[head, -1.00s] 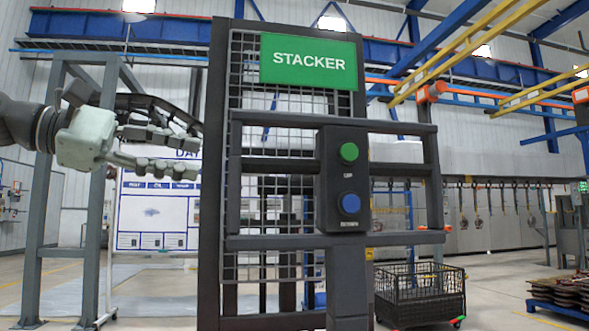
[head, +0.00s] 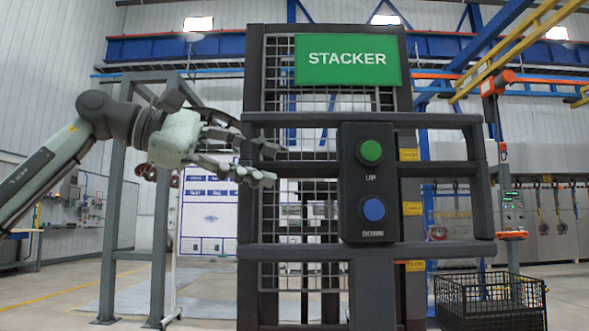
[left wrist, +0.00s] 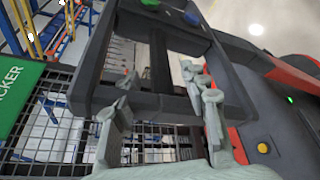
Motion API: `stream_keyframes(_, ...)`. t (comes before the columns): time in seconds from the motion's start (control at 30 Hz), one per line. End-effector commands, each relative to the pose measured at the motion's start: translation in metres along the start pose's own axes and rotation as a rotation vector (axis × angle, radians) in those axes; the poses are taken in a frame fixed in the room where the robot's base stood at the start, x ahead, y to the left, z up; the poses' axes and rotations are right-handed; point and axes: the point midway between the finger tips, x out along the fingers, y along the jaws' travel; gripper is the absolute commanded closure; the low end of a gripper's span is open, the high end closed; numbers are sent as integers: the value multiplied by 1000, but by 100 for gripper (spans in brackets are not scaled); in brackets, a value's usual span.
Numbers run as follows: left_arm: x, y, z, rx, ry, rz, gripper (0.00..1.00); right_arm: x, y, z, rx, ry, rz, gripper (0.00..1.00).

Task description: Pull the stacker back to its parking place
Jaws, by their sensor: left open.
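The stacker (head: 420,160) stands upright in the middle of the head view, with a dark frame, wire mesh and a green STACKER sign (head: 348,59). Its dark handle frame (head: 300,253) surrounds a control box (head: 353,220) with a green and a blue button. My left gripper (head: 268,164) is open, and its fingers overlap the handle's left upright in the head view. In the left wrist view, the open fingers (left wrist: 167,88) are on either side of a handle frame (left wrist: 92,75) section. I cannot tell whether they touch it. My right gripper is out of view.
A black wire basket (head: 490,300) stands on the floor at the right. A grey steel post frame (head: 120,190) and a white board (head: 208,215) stand behind at the left. The floor at the lower left looks clear.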

Motion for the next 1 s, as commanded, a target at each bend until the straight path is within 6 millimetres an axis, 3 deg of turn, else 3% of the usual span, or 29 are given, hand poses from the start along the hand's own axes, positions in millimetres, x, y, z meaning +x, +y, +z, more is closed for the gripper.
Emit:
stream_keyframes(0.1, 22, 0, 1, 0, -1, -3, 56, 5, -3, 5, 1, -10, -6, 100)
stream_keyframes(0.3, 46, 0, 0, -1, -1, -2, 56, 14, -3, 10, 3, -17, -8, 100)
stream_keyframes(0.67, 54, 0, 0, -1, -1, 0, 56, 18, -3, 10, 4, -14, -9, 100)
stream_keyframes(1.0, 54, 0, 0, -1, -1, -1, 95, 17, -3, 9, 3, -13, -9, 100)
